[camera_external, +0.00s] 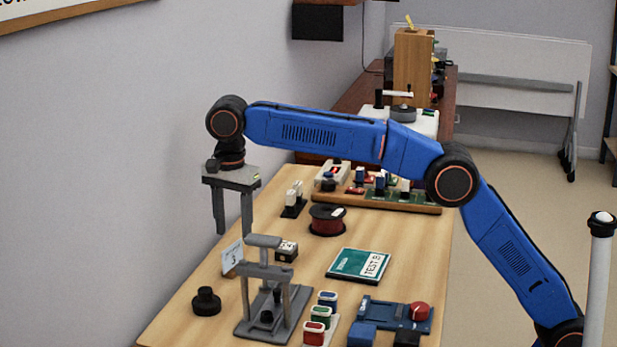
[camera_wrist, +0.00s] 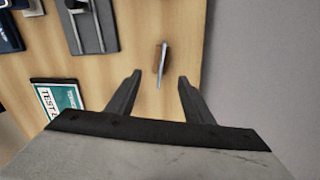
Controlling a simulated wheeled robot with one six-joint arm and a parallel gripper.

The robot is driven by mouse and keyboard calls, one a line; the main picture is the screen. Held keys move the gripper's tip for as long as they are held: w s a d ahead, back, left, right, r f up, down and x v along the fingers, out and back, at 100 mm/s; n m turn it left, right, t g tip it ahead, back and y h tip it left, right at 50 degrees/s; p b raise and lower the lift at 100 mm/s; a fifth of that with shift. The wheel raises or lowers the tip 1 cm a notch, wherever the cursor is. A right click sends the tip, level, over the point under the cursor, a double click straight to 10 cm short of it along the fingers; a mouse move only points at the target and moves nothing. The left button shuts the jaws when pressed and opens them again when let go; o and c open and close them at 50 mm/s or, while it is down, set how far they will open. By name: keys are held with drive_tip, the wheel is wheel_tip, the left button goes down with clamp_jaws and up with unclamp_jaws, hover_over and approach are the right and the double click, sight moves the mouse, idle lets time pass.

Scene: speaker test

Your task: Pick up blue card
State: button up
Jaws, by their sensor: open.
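A pale bluish-white card (camera_external: 232,257) with a dark mark on it stands upright in a small brown holder (camera_external: 231,272), near the table's left edge. In the wrist view the card (camera_wrist: 162,64) shows nearly edge-on, a thin strip beside its brown holder (camera_wrist: 157,57). My gripper (camera_external: 233,228) points down, open and empty, above the card in the external view. In the wrist view the card lies in line with the gap between my fingertips (camera_wrist: 160,77), and neither finger visibly touches it.
A grey press-like stand (camera_external: 270,310) is close in front of the card, with a black knob (camera_external: 206,301) to its left. A labelled dark block (camera_external: 286,250), a red spool (camera_external: 327,221) and a green booklet (camera_external: 358,265) are to the right. The wall runs along the left.

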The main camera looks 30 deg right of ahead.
sight(233, 267)
drive_tip(key=shift+s+a+f, duration=0.2)
drive_tip(key=shift+a, duration=0.25)
drive_tip(key=shift+s+f, duration=0.1)
drive_tip(key=shift+f, duration=3.65)
drive_tip(key=shift+f, duration=0.25)
drive_tip(key=shift+c, duration=0.6)
drive_tip(key=c, duration=1)
